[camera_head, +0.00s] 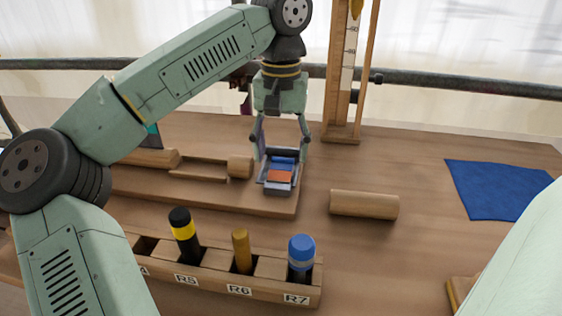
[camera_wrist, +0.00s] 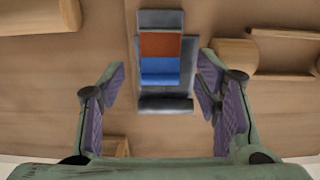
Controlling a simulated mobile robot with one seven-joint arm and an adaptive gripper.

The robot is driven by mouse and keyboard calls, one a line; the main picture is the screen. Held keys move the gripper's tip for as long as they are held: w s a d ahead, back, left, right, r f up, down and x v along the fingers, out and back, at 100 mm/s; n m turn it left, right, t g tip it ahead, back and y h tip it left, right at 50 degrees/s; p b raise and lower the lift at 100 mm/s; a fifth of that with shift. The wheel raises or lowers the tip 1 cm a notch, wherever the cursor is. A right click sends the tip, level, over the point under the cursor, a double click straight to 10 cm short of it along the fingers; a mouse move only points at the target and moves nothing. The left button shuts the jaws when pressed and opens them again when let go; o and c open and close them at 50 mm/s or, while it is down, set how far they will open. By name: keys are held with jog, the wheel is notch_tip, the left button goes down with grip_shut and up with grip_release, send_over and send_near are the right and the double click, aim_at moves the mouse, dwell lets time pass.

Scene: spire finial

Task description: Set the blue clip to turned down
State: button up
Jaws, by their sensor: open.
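The clip is a small grey piece with a blue band (camera_head: 283,161) and an orange band, on the right end of a low wooden board (camera_head: 265,205). In the wrist view its blue band (camera_wrist: 160,70) lies between the orange band (camera_wrist: 160,45) and a dark grey part (camera_wrist: 165,104). A narrower banded strip lies over a wider grey base; I cannot tell its exact tilt. My gripper (camera_head: 281,146) points down over the clip. In the wrist view its open fingers (camera_wrist: 162,82) stand on either side of the clip, with gaps visible on both sides.
A wooden block (camera_head: 240,167) stands left of the clip. A wooden cylinder (camera_head: 364,205) lies to the right. A labelled rack (camera_head: 215,279) holds several upright pegs in front. A wooden post frame (camera_head: 342,132) stands behind.

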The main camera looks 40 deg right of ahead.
aim_at(281, 169)
jog(key=shift+f, duration=1.55)
jog(key=shift+c, duration=0.3)
jog(key=c, duration=1.1)
jog(key=shift+r+p, duration=0.2)
jog(key=shift+p, duration=0.4)
jog(key=shift+w+d+g+y+p, duration=0.15)
jog(key=shift+g+y+p, duration=0.25)
jog(key=shift+p, duration=0.65)
jog(key=shift+f, duration=0.4)
jog(key=o, duration=1.2)
jog(key=shift+c, duration=0.2)
